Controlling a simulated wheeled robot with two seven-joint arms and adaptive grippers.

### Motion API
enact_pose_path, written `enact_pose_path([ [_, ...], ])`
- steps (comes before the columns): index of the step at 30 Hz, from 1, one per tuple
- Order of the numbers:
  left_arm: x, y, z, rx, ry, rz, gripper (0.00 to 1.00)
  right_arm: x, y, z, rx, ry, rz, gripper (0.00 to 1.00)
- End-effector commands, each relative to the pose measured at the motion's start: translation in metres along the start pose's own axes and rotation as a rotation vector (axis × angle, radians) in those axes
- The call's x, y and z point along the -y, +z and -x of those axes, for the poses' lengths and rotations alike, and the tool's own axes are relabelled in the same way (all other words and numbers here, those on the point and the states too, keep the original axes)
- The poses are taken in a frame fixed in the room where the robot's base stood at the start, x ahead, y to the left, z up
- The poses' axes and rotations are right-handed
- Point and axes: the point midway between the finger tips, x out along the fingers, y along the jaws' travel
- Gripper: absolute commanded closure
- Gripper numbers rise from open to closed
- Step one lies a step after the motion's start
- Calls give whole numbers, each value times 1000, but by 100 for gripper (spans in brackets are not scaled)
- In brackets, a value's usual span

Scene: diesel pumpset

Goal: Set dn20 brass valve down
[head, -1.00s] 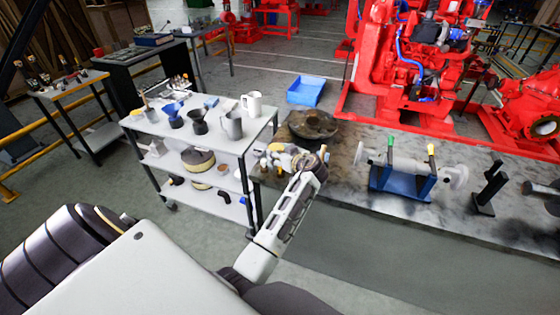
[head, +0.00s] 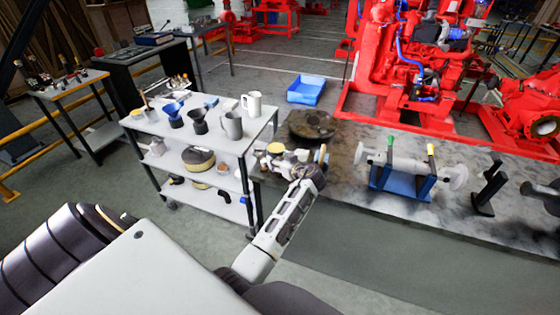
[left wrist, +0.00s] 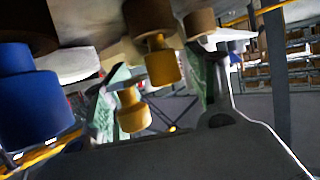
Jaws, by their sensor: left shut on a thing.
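My left gripper (head: 298,166) is over the left end of the long dark workbench (head: 350,190), at a cluster of small fittings. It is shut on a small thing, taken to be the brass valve. In the head view the valve cannot be told apart from the fittings. The left wrist view shows the green-lined fingers of my left gripper (left wrist: 160,95) with yellow brass-coloured pieces (left wrist: 132,112) between and beyond them. I cannot tell from it whether the valve touches the bench. My right gripper is not in view.
A round dark cast part (head: 312,124) lies just behind the gripper. A blue stand (head: 400,184) with a metal cylinder is to the right. A grey shelf trolley (head: 200,140) with jugs and funnels stands left. Bare bench top lies between the gripper and the blue stand.

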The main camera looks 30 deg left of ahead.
Motion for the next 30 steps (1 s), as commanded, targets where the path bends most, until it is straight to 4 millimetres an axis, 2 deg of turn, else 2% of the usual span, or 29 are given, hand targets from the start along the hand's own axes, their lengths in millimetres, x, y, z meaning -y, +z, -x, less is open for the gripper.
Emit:
enact_pose_path([
  [2, 0, 0, 0, -2, 1, 2, 82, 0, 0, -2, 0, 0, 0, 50],
  [3, 0, 2, -1, 0, 0, 0, 41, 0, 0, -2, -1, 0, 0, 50],
  [8, 0, 1, 0, 0, 0, 0, 20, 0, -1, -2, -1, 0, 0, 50],
  [30, 0, -3, -2, 0, 1, 0, 20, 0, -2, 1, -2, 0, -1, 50],
])
